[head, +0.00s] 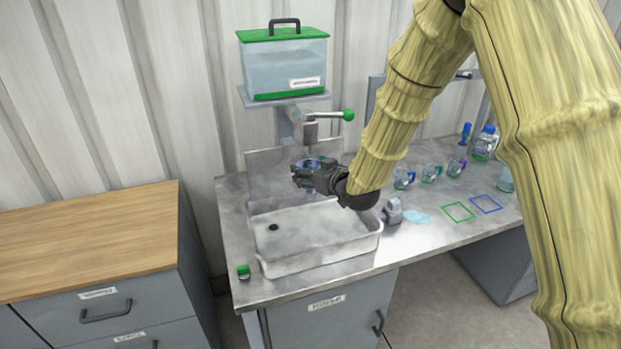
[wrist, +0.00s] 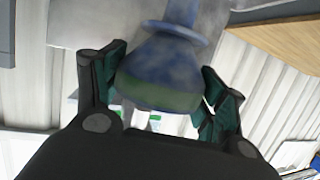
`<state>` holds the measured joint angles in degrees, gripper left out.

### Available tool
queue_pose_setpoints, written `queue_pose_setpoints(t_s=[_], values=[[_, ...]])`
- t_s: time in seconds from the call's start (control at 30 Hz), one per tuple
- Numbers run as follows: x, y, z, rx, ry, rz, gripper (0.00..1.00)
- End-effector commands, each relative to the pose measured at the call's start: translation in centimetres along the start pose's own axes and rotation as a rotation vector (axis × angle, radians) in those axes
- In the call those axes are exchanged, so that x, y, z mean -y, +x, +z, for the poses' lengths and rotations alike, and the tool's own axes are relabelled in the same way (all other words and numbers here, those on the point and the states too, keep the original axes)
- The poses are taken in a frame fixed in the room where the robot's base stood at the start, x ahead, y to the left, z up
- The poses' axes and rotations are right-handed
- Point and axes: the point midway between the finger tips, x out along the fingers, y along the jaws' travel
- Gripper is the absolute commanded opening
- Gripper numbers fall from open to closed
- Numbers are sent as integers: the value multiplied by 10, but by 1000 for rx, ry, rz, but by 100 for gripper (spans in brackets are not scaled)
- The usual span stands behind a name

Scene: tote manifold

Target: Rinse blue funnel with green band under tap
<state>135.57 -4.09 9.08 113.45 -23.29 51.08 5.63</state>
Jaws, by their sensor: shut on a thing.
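The blue funnel with its green band (wrist: 160,78) is between the two fingers of my gripper in the wrist view, and the fingers are shut on it. In the head view my gripper (head: 305,177) holds the funnel (head: 309,164) above the back of the sink basin (head: 315,262), just under the tap (head: 310,130). The tap has a lever with a green knob (head: 348,115). Whether water is running is hard to tell. The funnel is partly hidden by the fingers in the head view.
A clear tote with a green lid (head: 285,68) stands on a shelf above the tap. Several jugs (head: 403,177), a grey object (head: 392,211), a green square outline (head: 458,212) and a blue one (head: 486,204) are on the counter right of the sink. A green-topped item (head: 243,271) is at the front left.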

Motion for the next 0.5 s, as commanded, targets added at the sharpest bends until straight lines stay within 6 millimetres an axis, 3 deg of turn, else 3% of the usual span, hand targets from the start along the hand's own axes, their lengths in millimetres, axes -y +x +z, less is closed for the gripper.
queue_pose_setpoints(t_s=[0.5], values=[[-10,-6,2,0,1,1,51]])
